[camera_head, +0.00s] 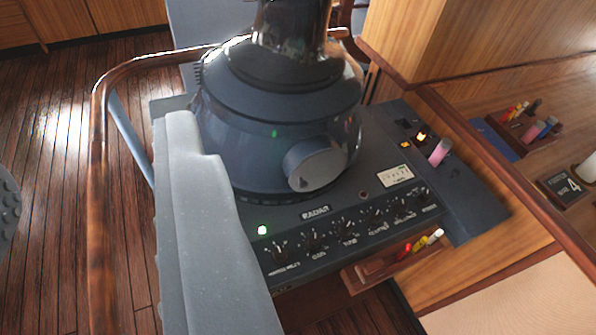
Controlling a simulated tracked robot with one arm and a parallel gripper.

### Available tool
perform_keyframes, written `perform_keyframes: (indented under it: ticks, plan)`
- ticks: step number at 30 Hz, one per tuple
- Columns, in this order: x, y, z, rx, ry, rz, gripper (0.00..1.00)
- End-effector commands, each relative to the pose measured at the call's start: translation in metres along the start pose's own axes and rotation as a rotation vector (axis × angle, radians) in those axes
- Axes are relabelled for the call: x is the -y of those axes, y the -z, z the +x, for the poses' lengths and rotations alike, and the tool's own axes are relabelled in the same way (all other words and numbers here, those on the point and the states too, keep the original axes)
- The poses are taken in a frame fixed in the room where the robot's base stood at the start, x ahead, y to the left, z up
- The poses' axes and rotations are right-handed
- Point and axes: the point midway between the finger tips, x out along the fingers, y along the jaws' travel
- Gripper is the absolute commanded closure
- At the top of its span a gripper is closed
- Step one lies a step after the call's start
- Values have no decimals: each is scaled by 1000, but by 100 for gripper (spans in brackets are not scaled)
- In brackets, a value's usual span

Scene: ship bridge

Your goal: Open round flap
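The round flap (318,168) is a grey disc on the end of a short tube. The tube sticks out from the front right side of the dark, dome-like radar housing (265,130). The flap seems to lie shut over the tube end, with a small dark notch or tab at its lower left. A long pale grey piece (205,220), seemingly part of my gripper or arm, rises from the bottom edge to the left of the flap, clear of it in the picture. No pair of fingertips can be made out, so its opening is hidden.
The radar panel (345,235) has several knobs and a lit green lamp (262,230). A curved wooden handrail (97,190) runs around the left side. A pink cylinder (439,152) stands right of the flap. Wooden desks (500,120) fill the right; open plank floor (50,130) lies left.

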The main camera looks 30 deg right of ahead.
Motion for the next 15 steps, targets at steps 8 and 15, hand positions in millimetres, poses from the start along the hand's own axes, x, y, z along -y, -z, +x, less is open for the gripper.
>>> perform_keyframes:
  ticks: [8,15]
  plan:
    - [0,0,0,0,0,0,61]
    - [-28,-19,23,-2,-52,-5,61]
